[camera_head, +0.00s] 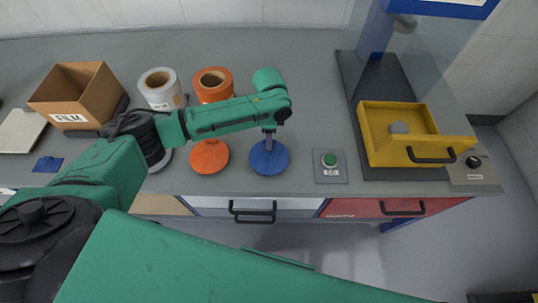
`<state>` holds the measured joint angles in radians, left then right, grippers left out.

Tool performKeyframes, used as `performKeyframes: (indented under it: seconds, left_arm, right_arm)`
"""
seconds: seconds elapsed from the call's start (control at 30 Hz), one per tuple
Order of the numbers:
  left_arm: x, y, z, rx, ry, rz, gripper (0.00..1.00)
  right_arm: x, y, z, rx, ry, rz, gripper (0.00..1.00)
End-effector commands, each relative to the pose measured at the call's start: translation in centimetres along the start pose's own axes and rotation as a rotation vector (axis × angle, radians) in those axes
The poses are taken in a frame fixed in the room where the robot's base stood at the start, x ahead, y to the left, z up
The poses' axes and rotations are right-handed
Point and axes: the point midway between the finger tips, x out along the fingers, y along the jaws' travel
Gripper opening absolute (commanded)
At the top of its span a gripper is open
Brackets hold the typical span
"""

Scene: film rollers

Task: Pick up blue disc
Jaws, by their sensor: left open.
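The blue disc (269,160) lies flat on the grey worktop near its front edge, between an orange disc (209,157) and a green button. My green left arm reaches in from the left and bends down over the blue disc. My left gripper (268,142) is open, pointing down directly above or at the middle of the disc. The arm's wrist partly hides the gripper, and I cannot tell whether the fingers touch the disc. My right gripper is not in view.
A FILM cardboard box (70,98), a white film roll (161,88) and an orange film roll (214,84) stand at the back left. The green button (329,160) and a yellow drawer tray (401,130) are to the right.

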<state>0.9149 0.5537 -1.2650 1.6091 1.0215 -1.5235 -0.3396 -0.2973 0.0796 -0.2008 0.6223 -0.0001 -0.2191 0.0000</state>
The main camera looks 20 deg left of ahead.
Motion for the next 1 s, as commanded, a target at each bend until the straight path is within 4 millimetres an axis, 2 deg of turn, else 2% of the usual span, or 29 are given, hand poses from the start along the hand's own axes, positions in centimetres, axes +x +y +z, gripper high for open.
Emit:
performKeyframes:
  seconds: [0.03,0.1,0.13,0.47,0.67,0.77,0.83,1.0]
  left_arm:
    - [0.0,0.0,0.0,0.000,0.000,0.000,0.34]
    - [0.0,0.0,0.0,0.000,0.000,0.000,0.07]
    - [0.0,0.0,0.0,0.000,0.000,0.000,0.00]
    - [-0.1,0.0,0.0,0.000,0.000,-0.001,0.00]
    - [-1.6,-0.1,0.0,0.000,0.001,-0.002,0.00]
    - [-3.6,-0.1,0.0,0.001,0.003,-0.004,0.00]
    - [-5.8,-0.1,-0.1,0.001,0.003,-0.005,0.00]
    - [-12.4,-0.1,-0.1,0.001,0.005,-0.007,0.00]
  right_arm:
    - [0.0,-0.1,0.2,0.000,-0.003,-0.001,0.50]
    - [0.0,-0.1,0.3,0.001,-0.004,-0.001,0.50]
    - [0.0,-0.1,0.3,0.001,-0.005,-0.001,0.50]
    - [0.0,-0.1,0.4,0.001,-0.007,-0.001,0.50]
    - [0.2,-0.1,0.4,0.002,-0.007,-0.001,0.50]
    - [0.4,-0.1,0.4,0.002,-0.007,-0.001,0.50]
    - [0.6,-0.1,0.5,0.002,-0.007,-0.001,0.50]
    - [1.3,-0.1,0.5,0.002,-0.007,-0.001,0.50]
